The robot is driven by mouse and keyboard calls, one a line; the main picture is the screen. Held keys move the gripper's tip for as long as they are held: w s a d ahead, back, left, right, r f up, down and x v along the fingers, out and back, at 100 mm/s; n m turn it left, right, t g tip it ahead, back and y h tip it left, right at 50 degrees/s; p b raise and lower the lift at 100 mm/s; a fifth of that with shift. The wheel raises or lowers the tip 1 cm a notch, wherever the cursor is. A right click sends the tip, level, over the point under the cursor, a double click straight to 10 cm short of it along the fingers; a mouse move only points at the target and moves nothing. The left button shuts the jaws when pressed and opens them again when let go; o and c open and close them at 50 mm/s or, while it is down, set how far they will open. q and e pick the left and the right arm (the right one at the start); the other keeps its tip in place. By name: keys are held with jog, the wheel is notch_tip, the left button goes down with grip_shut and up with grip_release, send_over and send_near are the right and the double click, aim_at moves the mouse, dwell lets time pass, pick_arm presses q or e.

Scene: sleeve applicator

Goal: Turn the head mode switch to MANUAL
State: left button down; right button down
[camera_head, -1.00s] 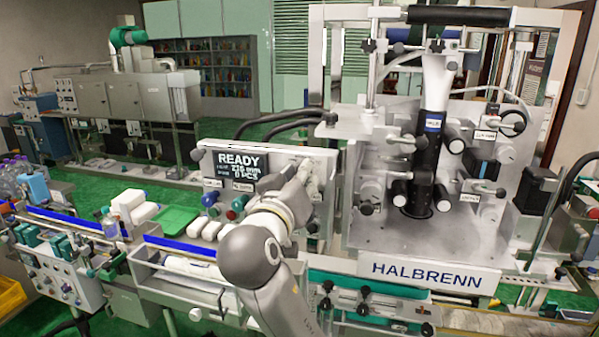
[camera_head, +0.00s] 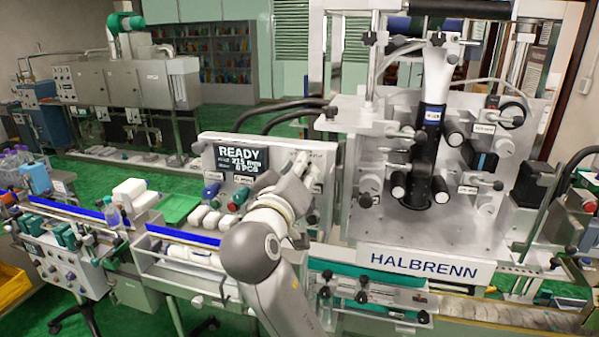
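The grey control panel (camera_head: 212,180) stands left of the HALBRENN machine. Its dark display (camera_head: 240,161) reads READY, with smaller lines about mm and PCS. My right gripper (camera_head: 301,168) is up at the panel's right part, in front of small controls and a label too small to read. The head mode switch cannot be made out; the gripper seems to cover that area. Whether the fingers touch or hold anything is unclear. My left gripper is out of view.
The HALBRENN machine (camera_head: 470,225) with rollers and a dark column fills the right. A wheeled control stand (camera_head: 65,258) is at the lower left.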

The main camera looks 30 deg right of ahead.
jog(key=c, duration=1.3)
grip_release()
jog(key=shift+r, duration=0.1)
jog(key=shift+o, duration=0.2)
jog(key=v, duration=0.7)
jog(key=shift+a, duration=0.2)
jog(key=shift+s, duration=0.1)
